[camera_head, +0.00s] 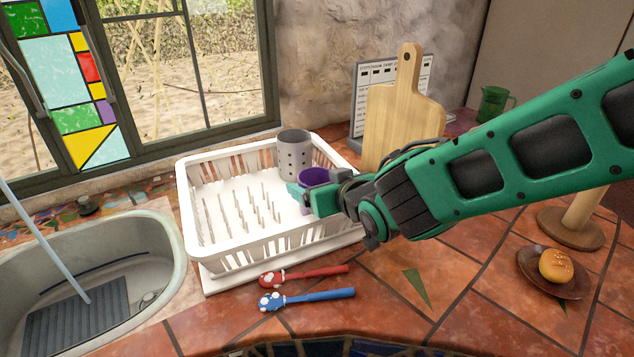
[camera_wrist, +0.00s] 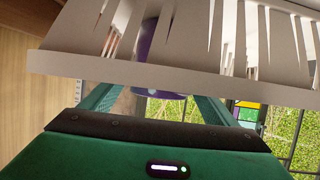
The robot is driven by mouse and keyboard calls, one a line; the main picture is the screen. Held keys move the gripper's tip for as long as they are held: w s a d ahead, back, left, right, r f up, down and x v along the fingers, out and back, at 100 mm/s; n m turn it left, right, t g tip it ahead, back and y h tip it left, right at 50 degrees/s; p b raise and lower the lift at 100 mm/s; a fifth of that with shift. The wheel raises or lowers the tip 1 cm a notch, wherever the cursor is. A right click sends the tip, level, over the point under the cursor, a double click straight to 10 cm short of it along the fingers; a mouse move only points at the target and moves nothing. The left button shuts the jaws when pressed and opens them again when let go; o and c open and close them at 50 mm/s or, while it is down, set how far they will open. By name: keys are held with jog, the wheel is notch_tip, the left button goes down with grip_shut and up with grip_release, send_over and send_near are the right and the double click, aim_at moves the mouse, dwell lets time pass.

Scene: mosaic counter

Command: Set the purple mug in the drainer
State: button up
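The purple mug (camera_head: 315,177) is inside the right part of the white drainer (camera_head: 225,262), in front of the grey cup. My gripper (camera_head: 309,196) is at the mug, reaching in over the drainer's right side, with its teal fingers at the mug's near side. In the wrist view the mug (camera_wrist: 160,94) shows in part between the two fingers, behind the drainer's rim (camera_wrist: 200,82). The fingertips are hidden there, so I cannot tell whether they grip the mug. The mug's base is hidden too, so I cannot tell whether it touches the drainer floor.
A grey perforated cup (camera_head: 294,152) stands in the drainer's back corner. A sink (camera_head: 150,245) is at left. Red (camera_head: 310,275) and blue (camera_head: 310,298) utensils lie in front. A cutting board (camera_head: 400,125) stands behind my arm. A bun on a plate (camera_head: 575,285) is at right.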

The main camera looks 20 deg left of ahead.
jog(key=shift+r, duration=0.2)
jog(key=v, duration=1.2)
